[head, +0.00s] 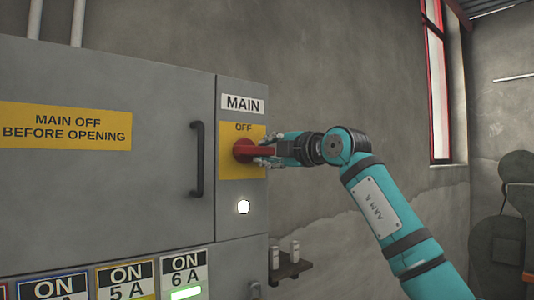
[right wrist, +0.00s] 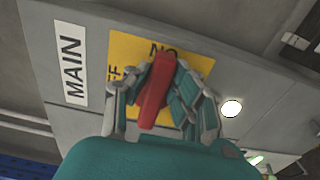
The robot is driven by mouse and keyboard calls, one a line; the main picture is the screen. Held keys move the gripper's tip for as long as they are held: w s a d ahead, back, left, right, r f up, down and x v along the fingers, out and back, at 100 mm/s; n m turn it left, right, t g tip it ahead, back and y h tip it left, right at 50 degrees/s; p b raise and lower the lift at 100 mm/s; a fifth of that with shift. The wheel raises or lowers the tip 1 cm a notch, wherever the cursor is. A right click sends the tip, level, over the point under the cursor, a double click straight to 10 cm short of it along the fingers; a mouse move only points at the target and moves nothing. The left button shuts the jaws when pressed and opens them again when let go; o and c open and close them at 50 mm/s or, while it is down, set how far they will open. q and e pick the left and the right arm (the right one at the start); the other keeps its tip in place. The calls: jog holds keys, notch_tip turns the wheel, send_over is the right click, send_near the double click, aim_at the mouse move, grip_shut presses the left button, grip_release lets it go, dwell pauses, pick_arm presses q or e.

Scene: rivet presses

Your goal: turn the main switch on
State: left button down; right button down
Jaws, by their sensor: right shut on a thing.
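The main switch is a red handle (head: 248,151) on a yellow plate (head: 228,171) under the "MAIN" label (head: 242,103). "OFF" is printed at the plate's top. The handle points right, sideways from "OFF". In the right wrist view the red handle (right wrist: 154,95) points toward lettering that looks like "ON", at the plate's upper edge, and partly covers it. My right gripper (head: 268,151) is shut on the handle, with its fingers on both sides of it. They hide part of the handle and plate. My left gripper is not in view.
A round white lamp (head: 243,207) is lit below the switch. A black door handle (head: 197,160) stands left of it on the grey cabinet (head: 160,190). A small shelf (head: 290,267) with two pegs sits lower right. Breaker labels (head: 125,278) line the bottom.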

jog(key=c, duration=1.2)
grip_release()
jog(key=shift+o, duration=0.2)
jog(key=shift+d, duration=0.1)
jog(key=v, duration=1.2)
